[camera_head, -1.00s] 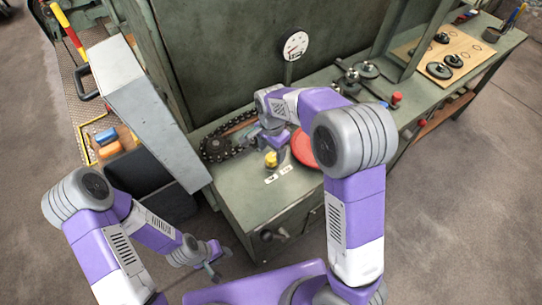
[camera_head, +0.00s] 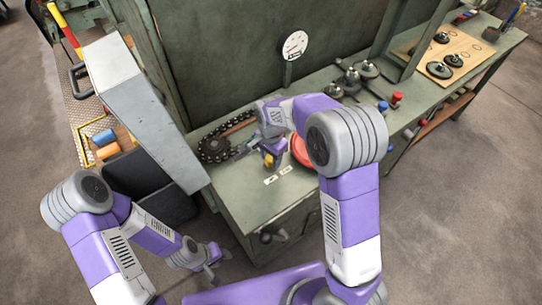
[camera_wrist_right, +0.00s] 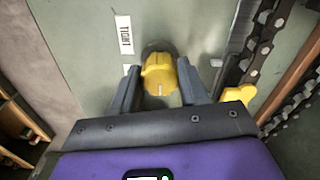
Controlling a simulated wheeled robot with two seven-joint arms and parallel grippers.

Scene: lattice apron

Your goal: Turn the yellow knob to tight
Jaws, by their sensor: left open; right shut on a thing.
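The yellow knob (camera_head: 268,162) sits on the green bench top by the chain. In the right wrist view the knob (camera_wrist_right: 160,72) has a pale mark on its near face, pointing to the bottom of the picture. My right gripper (camera_head: 270,157) is shut on the knob, one finger at each side. A white label reading TIGHT (camera_wrist_right: 124,35) lies up and left of the knob in that view. Another pale label beside the left finger is mostly hidden. My left gripper (camera_head: 211,276) is open and empty, low in front of the bench.
A dark chain and sprocket (camera_head: 214,149) lie just left of the knob. A red round thing (camera_head: 301,151) is close on its right, partly behind my right arm. A gauge (camera_head: 293,45) stands at the back. A grey sloping housing (camera_head: 150,120) rises at left.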

